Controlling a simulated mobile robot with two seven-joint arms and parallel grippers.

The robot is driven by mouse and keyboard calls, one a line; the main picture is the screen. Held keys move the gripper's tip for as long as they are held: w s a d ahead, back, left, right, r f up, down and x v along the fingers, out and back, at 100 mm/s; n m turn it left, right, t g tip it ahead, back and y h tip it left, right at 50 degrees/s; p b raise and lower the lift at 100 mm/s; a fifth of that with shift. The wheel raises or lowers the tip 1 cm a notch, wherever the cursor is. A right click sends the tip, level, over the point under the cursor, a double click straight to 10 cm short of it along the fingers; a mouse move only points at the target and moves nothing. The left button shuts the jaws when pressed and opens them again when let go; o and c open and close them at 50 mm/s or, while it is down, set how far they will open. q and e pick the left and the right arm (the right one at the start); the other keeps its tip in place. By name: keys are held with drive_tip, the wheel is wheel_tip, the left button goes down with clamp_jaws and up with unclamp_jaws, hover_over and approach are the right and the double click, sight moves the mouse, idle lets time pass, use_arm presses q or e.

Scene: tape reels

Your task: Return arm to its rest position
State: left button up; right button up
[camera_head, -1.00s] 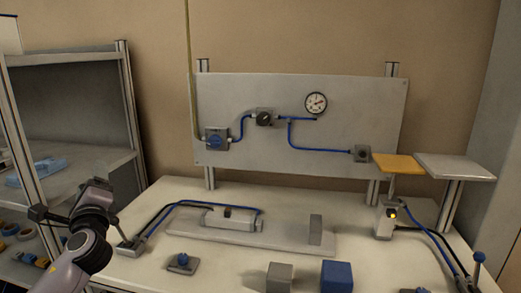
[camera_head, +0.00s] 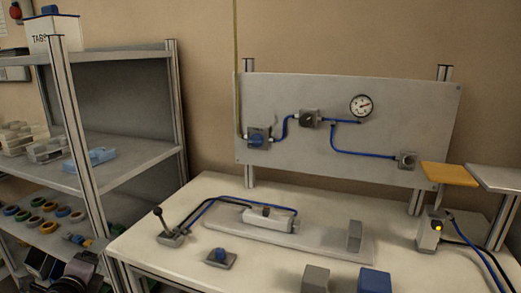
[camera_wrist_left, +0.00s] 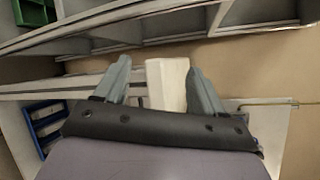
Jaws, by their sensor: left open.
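My left arm shows only as a dark grey part at the bottom left edge of the head view, in front of the lower shelf; its fingertips are hard to make out there. In the left wrist view, my left gripper (camera_wrist_left: 160,72) has its two grey fingers spread apart. A white block-like shape (camera_wrist_left: 167,85) shows between the fingers in the picture, but I cannot tell that anything is held. The lever (camera_head: 164,222) with a black knob stands on the table's left side, clear of my arm. My right gripper is not in view.
A metal shelf rack (camera_head: 78,130) with tape reels (camera_head: 48,227) and trays stands left of the table (camera_head: 215,190). A grey panel (camera_head: 350,100) with a gauge (camera_head: 361,106) stands behind. A grey block (camera_head: 315,278) and a blue block (camera_head: 374,280) sit at the front.

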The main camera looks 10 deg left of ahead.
use_arm(q)
drive_tip(key=s+d+f+n+g+h, duration=0.3)
drive_tip(key=s+d+f+n, duration=0.15)
drive_tip(key=s+f, duration=0.55)
drive_tip(key=s+d+f+n+g+h, duration=0.35)
drive_tip(key=s+d+f, duration=0.35)
drive_tip(key=s, duration=0.4)
drive_tip(key=s+d+f+n+t, duration=0.1)
drive_tip(key=d+f+n+t, duration=0.1)
drive_tip(key=d+n, duration=0.7)
drive_tip(key=d, duration=0.6)
drive_tip(key=shift+s+f+p, duration=0.2)
drive_tip(key=shift+p, duration=0.1)
